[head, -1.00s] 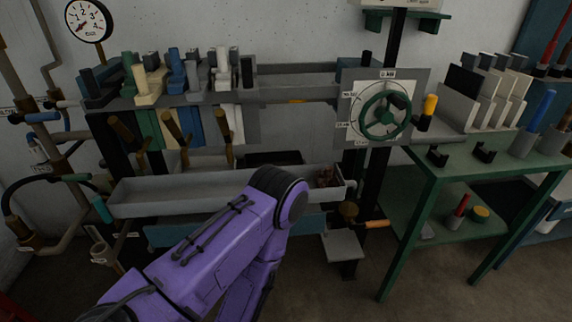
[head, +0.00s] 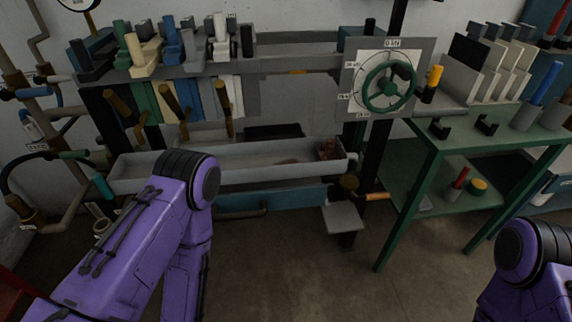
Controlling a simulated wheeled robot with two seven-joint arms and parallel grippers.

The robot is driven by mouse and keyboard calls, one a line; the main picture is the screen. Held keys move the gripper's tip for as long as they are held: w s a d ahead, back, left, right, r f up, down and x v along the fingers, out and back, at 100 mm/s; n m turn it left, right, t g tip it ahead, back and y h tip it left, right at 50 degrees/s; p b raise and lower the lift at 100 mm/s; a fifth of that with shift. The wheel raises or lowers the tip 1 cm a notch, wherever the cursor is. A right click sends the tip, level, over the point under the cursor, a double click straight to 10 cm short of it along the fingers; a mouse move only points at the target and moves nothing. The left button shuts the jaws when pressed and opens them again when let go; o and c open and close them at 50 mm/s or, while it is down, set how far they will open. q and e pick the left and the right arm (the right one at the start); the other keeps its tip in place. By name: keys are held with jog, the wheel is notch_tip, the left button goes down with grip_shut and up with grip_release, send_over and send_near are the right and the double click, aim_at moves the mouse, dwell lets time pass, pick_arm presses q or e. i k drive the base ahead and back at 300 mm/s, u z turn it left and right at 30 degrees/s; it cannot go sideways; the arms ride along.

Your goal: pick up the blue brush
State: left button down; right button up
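A slim blue upright handle (head: 545,84) stands in a grey cup (head: 524,117) on the green table at the right; its lower end is hidden, and I cannot tell whether it is the brush. Blue blocky pieces (head: 173,45) also stand in the row on the rack shelf at the upper left, and they do not clearly look like a brush. My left arm comes in from the left with its elbow in front of the grey trough. My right arm's elbow shows at the lower right. Neither gripper is in view.
The green table (head: 470,142) has a lower shelf with a red-handled item (head: 457,183). A green handwheel (head: 389,87) is on the rack's post. The long grey trough (head: 265,158) and a small grey step (head: 343,217) jut forward. The floor between the arms is clear.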

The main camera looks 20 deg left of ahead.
aim_at(557, 66)
jog(key=u, duration=3.35)
jog(key=k, duration=2.6)
jog(key=z, duration=1.65)
